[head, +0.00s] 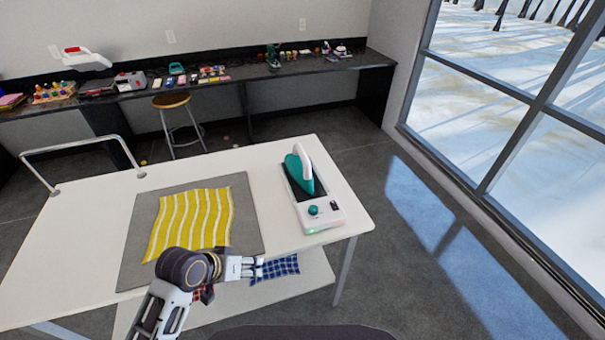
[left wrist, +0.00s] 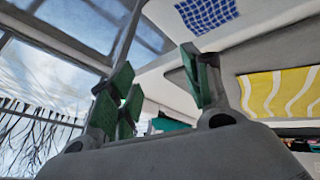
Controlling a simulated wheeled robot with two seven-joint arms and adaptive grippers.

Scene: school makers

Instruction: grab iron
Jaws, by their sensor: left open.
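The iron (head: 300,168) is teal with a white handle. It rests tilted on its white and dark stand (head: 318,212) at the right end of the white table. My left gripper (head: 258,268) is near the table's front edge, in front and to the left of the stand, open and apart from the iron. In the left wrist view its green-padded fingers (left wrist: 160,90) are spread with nothing between them. A teal patch, likely the iron (left wrist: 170,124), shows beyond them, mostly hidden. My right gripper is not in view.
A yellow striped cloth (head: 195,220) lies on a grey mat (head: 138,232) on the table. A blue checked cloth (head: 280,267) lies on a lower shelf (head: 312,272). A metal rail (head: 75,147) stands at the table's left. A stool (head: 172,100) stands behind, by the cluttered counter.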

